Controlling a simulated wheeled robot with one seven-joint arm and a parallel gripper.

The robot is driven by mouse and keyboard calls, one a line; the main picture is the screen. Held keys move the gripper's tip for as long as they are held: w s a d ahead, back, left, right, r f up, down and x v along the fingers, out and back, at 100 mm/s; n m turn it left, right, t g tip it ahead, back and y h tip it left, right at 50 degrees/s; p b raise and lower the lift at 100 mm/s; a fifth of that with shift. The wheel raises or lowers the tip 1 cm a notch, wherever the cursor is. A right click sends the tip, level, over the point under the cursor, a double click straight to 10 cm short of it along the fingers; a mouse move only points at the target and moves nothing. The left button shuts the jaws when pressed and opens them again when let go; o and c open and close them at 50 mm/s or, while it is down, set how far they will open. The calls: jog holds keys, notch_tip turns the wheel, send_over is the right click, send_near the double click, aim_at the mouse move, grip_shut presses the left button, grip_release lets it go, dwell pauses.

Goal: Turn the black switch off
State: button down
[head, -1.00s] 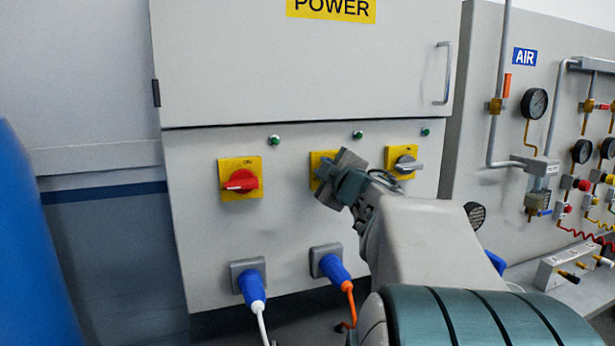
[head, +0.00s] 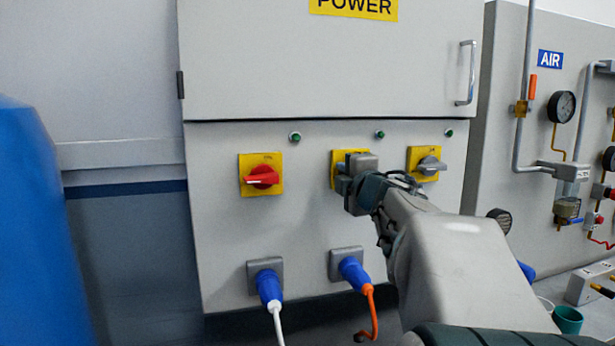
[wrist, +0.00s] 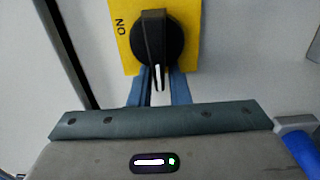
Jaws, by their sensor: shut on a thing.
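The black switch (wrist: 152,35) sits on a yellow plate (wrist: 188,15) in the wrist view. Its handle carries a white mark pointing down in that view, about a quarter turn from the ON lettering at the plate's left. My gripper (wrist: 160,88) has one finger on each side of the handle's lower end and is shut on it. In the head view my gripper (head: 347,180) is at the middle yellow plate (head: 337,158) and hides the black switch.
A red switch (head: 262,177) is to the left and a grey switch (head: 430,166) close to the right. Two blue plugs, one with a white cable (head: 277,325) and one with an orange cable (head: 371,305), are below.

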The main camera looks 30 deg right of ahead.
jog(key=shift+d+f, duration=0.2)
jog(key=c, duration=1.4)
grip_release()
jog(key=shift+o, duration=0.2)
jog(key=shift+r, duration=0.1)
jog(key=p+v, duration=0.4)
jog(key=v, duration=1)
jog(key=shift+w, duration=0.1)
